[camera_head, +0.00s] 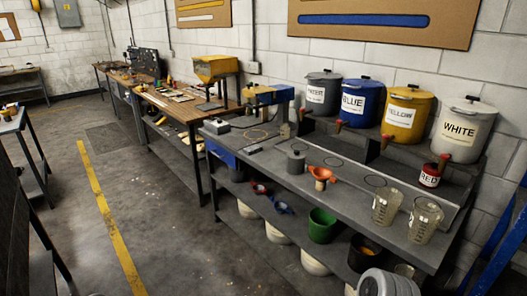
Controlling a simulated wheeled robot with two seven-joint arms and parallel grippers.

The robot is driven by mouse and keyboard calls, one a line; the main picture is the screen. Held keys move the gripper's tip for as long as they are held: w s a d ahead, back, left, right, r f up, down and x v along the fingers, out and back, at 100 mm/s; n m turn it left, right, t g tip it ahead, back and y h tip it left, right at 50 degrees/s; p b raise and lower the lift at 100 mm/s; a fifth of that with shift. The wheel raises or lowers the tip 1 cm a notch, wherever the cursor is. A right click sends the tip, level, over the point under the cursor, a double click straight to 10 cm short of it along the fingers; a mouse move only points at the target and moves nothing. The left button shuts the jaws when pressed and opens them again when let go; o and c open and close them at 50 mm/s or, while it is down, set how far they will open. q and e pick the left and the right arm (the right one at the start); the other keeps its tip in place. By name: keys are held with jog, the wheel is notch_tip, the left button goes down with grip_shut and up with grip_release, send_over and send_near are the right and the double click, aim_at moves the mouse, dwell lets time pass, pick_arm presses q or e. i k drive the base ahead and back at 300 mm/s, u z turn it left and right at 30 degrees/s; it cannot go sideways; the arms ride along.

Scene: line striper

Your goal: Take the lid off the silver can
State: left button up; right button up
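A small grey metal can (296,161) stands upright on the grey workbench (262,160), left of an orange funnel. Its top looks closed, with a small knob, and it is the likeliest silver can. A larger grey lidded bucket (323,93) with a white label stands on the raised shelf at the back. I cannot tell for certain which one the task means. Neither of my grippers is in view, and nothing is seen holding either can.
Blue (361,104), yellow (404,112) and white (463,130) lidded buckets stand along the raised shelf. A small red-labelled can (431,175), an orange funnel (321,173) and two clear measuring cups (385,207) are on the bench. A grey rounded object (385,284) fills the bottom edge.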

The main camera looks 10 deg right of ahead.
aim_at(295, 155)
jog(key=u, duration=0.75)
jog(key=i, duration=1.8)
jog(key=z, duration=0.45)
jog(key=i, duration=1.15)
jog(key=z, duration=1.2)
